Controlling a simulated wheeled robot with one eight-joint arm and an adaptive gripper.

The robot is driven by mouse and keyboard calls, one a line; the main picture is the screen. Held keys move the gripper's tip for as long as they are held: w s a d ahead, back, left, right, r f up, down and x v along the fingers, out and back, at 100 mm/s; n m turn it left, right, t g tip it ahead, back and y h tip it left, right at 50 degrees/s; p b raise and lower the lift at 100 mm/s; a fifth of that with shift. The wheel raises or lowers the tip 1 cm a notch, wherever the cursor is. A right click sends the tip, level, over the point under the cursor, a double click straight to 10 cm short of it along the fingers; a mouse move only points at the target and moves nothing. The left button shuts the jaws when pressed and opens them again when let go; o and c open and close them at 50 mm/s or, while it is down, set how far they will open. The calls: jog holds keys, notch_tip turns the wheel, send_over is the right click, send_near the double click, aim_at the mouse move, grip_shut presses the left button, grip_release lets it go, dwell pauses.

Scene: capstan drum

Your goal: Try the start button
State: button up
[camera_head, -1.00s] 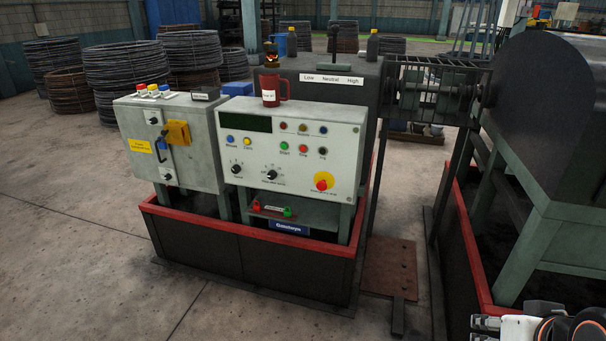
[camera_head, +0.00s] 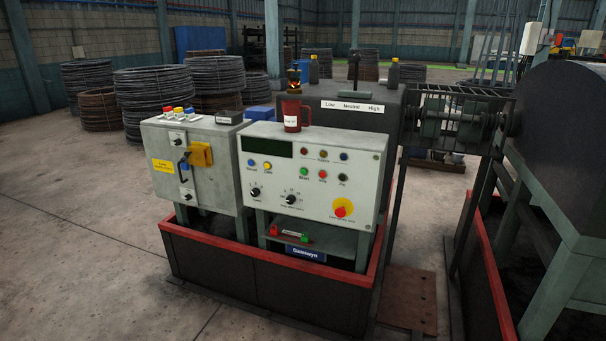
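The green start button (camera_head: 304,172) sits on the white control panel (camera_head: 350,177), left of a red button (camera_head: 323,174). A small label reads under it. The panel's display (camera_head: 267,147) is dark. A red emergency stop knob (camera_head: 340,211) on a yellow disc is at the panel's lower right. My gripper is not in view.
A grey cabinet (camera_head: 211,162) with a yellow switch block stands left of the panel. A red-rimmed dark guard (camera_head: 262,257) surrounds the base. The concrete floor (camera_head: 85,250) at left is clear.

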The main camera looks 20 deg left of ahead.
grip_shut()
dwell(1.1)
